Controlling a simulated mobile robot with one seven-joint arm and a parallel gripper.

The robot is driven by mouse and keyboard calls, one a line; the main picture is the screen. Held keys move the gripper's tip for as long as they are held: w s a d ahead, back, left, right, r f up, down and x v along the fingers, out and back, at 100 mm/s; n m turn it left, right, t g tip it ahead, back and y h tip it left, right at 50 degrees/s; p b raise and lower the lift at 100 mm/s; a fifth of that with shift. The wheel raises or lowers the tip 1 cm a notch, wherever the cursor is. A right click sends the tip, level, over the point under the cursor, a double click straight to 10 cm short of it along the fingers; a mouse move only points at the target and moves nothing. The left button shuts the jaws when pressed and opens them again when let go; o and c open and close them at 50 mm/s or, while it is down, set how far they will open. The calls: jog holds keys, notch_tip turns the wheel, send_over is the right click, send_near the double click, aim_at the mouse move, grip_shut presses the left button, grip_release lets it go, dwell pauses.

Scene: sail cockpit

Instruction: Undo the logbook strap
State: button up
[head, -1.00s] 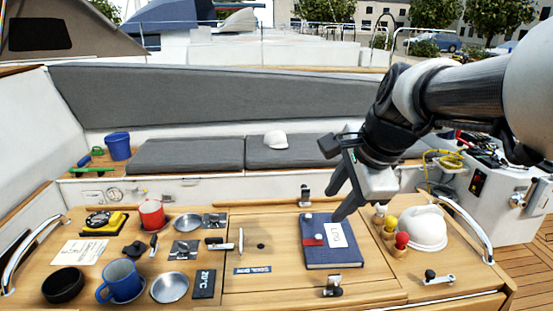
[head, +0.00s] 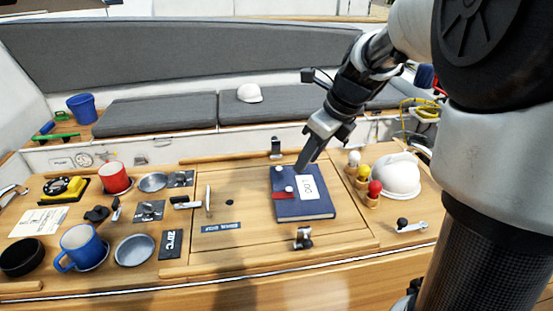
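The logbook (head: 305,211) is dark blue with a white label reading LOG, and lies on the wooden table. I cannot tell whether the fingertips touch the book.
Wooden pegs with white, yellow and red tops (head: 374,188) and a white cap (head: 395,176) stand right of the book. Metal latches sit behind and in front (head: 303,238) of it.

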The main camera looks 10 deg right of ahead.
aim_at(289, 188)
jog(key=b+x, duration=0.1)
jog(key=x, duration=1)
grip_shut()
